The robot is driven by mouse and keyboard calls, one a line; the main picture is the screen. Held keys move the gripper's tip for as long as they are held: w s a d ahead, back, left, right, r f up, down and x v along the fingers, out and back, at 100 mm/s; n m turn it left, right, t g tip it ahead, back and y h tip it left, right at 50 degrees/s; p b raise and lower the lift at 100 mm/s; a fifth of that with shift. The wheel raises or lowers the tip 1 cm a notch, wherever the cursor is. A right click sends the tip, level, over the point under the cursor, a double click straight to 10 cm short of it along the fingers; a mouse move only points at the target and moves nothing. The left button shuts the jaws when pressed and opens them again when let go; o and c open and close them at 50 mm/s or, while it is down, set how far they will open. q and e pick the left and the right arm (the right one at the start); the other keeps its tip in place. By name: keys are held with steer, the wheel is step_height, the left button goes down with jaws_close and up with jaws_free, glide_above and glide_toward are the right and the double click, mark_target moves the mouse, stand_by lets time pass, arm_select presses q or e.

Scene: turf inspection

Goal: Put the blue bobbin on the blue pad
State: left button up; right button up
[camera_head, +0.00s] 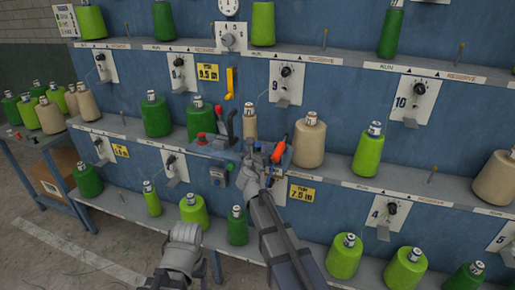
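I see no blue bobbin; the bobbins in view are dark green, lime green or beige. I cannot make out a blue pad either; the blue surfaces are the machine's panels. My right gripper (262,163) is in front of the small control shelf at the middle, close to a red-orange handle (278,152). It is too small and cluttered to tell whether its fingers are open or touch the handle. Part of my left arm (180,255) shows at the bottom, left of the middle; I see no fingers there.
A blue machine frame (330,92) fills the view, with grey shelves bearing several bobbins, dial plates and thin pegs. A side table (25,137) with several bobbins stands at the left, a cardboard box (62,170) below it. Bare floor (60,255) lies at lower left.

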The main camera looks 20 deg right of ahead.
steer(key=shift+o, duration=1.4)
steer(key=shift+r+p, duration=0.3)
steer(key=p+v, duration=0.1)
steer(key=v, duration=1.1)
steer(key=shift+f, duration=0.2)
steer(key=s+a+f+m+g, duration=0.2)
steer(key=s+f+m+g, duration=0.65)
steer(key=m, duration=0.65)
steer(key=s+a+f+m+g+y, duration=0.2)
steer(key=s+a+f+m, duration=0.3)
steer(key=s, duration=0.3)
steer(key=s+a+f+m+g+y, duration=0.2)
steer(key=s+a+f+m+g, duration=0.2)
steer(key=s+m, duration=0.3)
steer(key=shift+s+a+f+m+g+y, duration=0.4)
steer(key=shift+s+a+f, duration=0.25)
steer(key=shift+s, duration=0.3)
